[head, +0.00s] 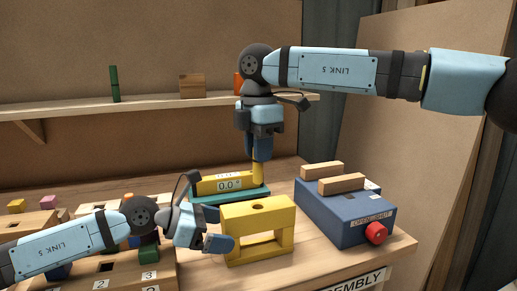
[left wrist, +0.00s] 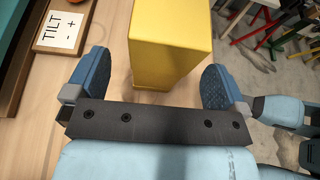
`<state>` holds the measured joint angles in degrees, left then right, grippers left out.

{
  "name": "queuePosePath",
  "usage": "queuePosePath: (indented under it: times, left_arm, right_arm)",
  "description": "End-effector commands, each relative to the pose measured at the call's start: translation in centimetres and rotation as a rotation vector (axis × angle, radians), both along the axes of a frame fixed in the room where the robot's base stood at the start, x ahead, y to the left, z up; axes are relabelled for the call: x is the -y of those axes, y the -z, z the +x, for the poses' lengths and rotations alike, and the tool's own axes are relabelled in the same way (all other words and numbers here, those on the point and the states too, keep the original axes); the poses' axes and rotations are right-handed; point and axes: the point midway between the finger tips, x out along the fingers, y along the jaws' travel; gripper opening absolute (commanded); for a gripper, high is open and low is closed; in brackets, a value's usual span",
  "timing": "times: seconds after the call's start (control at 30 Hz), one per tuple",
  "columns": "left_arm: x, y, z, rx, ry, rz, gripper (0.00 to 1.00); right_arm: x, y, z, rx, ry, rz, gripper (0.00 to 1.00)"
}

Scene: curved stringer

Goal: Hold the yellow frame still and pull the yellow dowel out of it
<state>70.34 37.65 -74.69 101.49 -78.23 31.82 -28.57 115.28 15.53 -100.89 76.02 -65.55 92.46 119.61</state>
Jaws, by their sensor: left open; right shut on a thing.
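The yellow frame (head: 282,238) stands upright on the workbench, with a dark hole (head: 257,206) in its top bar and an open window below. My right gripper (head: 258,150) points down and is shut on the yellow dowel (head: 258,174). The dowel hangs upright, its lower end above the frame's top in the picture and apart from it. My left gripper (head: 213,232) is open at the frame's left end. In the left wrist view the yellow frame (left wrist: 170,45) lies between the two blue fingers (left wrist: 158,78), with a gap at the left finger.
A yellow tilt gauge (head: 212,184) on a teal base (head: 200,199) stands behind the frame. A blue open-shut vise (head: 345,215) with wooden jaws and a red knob (head: 376,232) stands right. Wooden blocks with coloured pegs crowd the left. A shelf (head: 150,105) runs behind.

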Motion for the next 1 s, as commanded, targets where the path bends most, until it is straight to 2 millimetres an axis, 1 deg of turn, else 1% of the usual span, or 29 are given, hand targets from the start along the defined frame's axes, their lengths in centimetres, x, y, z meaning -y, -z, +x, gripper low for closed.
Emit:
queuePosePath:
  times: [0.8,1.0]
  left_arm:
    - [-3.7,-1.5,-0.9,-0.001,0.000,0.000,1.00]
    - [-4.3,-1.8,-1.1,0.001,0.000,0.000,1.00]
  right_arm:
    - [0.0,0.0,0.0,0.000,0.000,0.000,0.00]
    - [0.0,0.0,0.0,0.000,0.000,0.000,0.00]
